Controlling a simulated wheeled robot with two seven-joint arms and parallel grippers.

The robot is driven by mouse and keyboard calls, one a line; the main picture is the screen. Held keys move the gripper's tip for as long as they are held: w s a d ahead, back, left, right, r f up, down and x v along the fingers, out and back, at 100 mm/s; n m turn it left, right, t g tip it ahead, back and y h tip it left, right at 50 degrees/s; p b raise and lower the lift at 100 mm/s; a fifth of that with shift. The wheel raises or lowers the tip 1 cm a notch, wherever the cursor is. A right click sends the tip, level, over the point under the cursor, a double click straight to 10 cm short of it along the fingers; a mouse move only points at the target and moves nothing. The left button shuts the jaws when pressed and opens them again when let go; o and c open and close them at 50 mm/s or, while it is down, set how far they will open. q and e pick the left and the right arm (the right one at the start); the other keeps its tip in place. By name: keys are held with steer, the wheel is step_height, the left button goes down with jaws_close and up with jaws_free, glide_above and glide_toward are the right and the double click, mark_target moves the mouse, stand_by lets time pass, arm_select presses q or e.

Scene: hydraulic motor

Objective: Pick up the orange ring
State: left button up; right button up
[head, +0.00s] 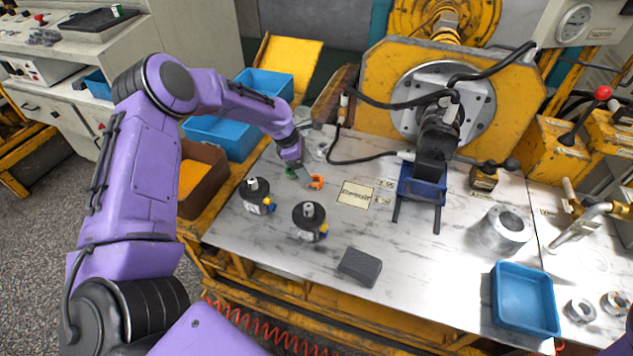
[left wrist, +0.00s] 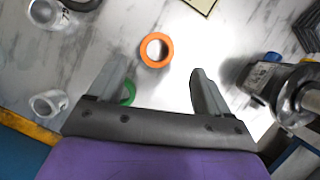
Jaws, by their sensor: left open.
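The orange ring (head: 317,183) lies flat on the marble-patterned bench top, left of a small label plate. It also shows in the left wrist view (left wrist: 156,64), whole and uncovered, just beyond the fingertips. My left gripper (head: 303,178) is open and empty, pointing down just left of the ring in the head view. In the left wrist view its two fingers (left wrist: 158,72) stand wide apart, with the ring ahead of the gap between them. Neither finger visibly touches it. My right gripper is not in view.
A green ring (left wrist: 129,93) lies partly hidden behind the left finger. Two black cylindrical parts with metal shafts (head: 257,194) (head: 309,220) stand nearby. A label plate (head: 356,195), a dark grey block (head: 360,267) and a blue tray (head: 525,327) are on the bench. The motor stand (head: 423,190) rises behind.

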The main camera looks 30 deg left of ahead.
mark_target(314, 177)
arm_select(q)
steer(key=x, duration=0.6)
steer(key=shift+w+a, duration=0.1)
steer(key=shift+w, duration=0.15)
steer(key=shift+c, duration=0.3)
steer(key=c, duration=1)
steer(key=shift+c, duration=0.2)
steer(key=shift+r, duration=0.1)
